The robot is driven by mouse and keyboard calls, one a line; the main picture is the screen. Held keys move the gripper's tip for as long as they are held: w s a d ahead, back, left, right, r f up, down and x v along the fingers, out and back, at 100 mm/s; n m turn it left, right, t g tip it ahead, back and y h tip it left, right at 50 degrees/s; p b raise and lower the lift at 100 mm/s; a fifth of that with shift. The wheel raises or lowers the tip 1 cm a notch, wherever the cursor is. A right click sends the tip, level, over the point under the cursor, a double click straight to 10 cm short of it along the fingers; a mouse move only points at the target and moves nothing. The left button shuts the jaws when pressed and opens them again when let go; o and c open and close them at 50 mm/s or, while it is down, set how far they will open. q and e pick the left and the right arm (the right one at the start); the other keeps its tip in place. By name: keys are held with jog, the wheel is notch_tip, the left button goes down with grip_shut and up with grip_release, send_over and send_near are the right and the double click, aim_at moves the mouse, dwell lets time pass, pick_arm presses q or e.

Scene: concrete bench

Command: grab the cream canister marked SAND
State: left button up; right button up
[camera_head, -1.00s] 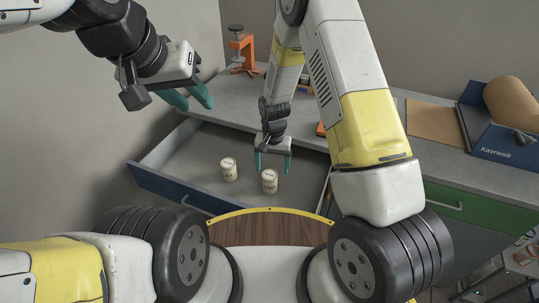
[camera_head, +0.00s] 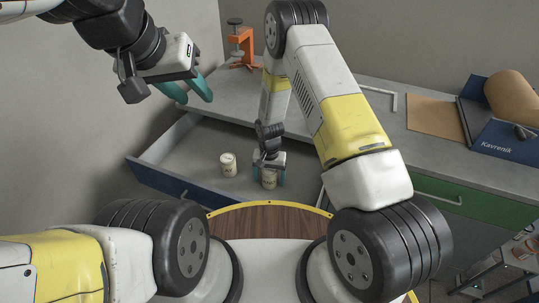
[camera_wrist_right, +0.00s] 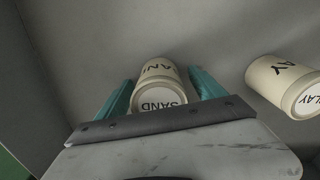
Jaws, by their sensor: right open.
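The cream canister marked SAND (camera_wrist_right: 160,82) stands in the open drawer. In the right wrist view it sits between the two teal fingers of my right gripper (camera_wrist_right: 158,88), which are apart on either side of it. In the head view my right gripper (camera_head: 268,178) is lowered over the SAND canister (camera_head: 269,180) and hides its top. My left gripper (camera_head: 194,93) is raised at the upper left, empty, with its fingers apart. A second cream canister (camera_head: 228,165) stands to the left in the head view; its label ends in LAY in the right wrist view (camera_wrist_right: 285,85).
The open drawer (camera_head: 165,185) has a blue front and grey walls around both canisters. On the bench (camera_head: 430,152) are an orange clamp (camera_head: 241,48) and a blue paper-roll dispenser (camera_head: 500,138). The drawer floor left of the canisters is clear.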

grip_shut()
jog(key=shift+r, duration=0.1)
